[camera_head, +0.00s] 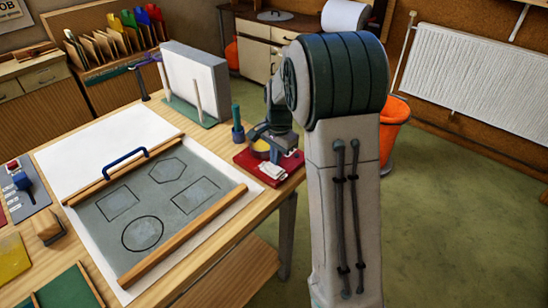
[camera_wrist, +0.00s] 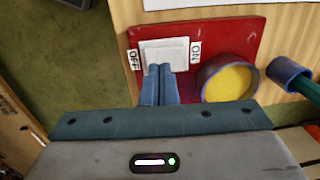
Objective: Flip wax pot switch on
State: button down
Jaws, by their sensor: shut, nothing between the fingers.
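The wax pot (camera_wrist: 230,80) is a dark round cup with yellow wax, set on a red base (camera_wrist: 228,40). In the head view the red base (camera_head: 245,160) lies at the table's right edge, with the pot's yellow wax (camera_head: 261,145) partly behind my gripper. The switch (camera_wrist: 166,50) is a pale rocker on the base, with OFF at its left and ON at its right in the wrist view. I cannot tell which way it is tilted. My gripper (camera_wrist: 160,70) is shut and empty, its fingertips over the switch's near edge. Contact is unclear.
A teal-handled tool stands in a blue holder (camera_wrist: 288,72) beside the pot. A white block (camera_head: 193,75) stands in a green rack behind. An orange bucket (camera_head: 393,120) is on the floor.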

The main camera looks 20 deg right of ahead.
aim_at(278, 172)
notch_tip(278, 172, up, 12)
jog(key=b, duration=0.1)
jog(key=shift+s+f, duration=0.2)
jog(key=shift+s, duration=0.1)
jog(key=shift+d, duration=0.1)
jog(key=t+b, duration=0.1)
jog(key=b, duration=0.3)
jog(key=shift+s+d+y, duration=0.2)
jog(key=shift+y, duration=0.1)
jog(key=shift+r, duration=0.1)
jog(key=f, duration=0.4)
jog(key=w+a+f+p, duration=0.1)
jog(key=f, duration=0.4)
jog(key=w+f, duration=0.1)
jog(key=f, duration=0.3)
jog(key=shift+w+a+f, duration=0.15)
jog(key=shift+a+f, duration=0.05)
jog(key=shift+f, duration=0.2)
jog(key=shift+p, duration=0.3)
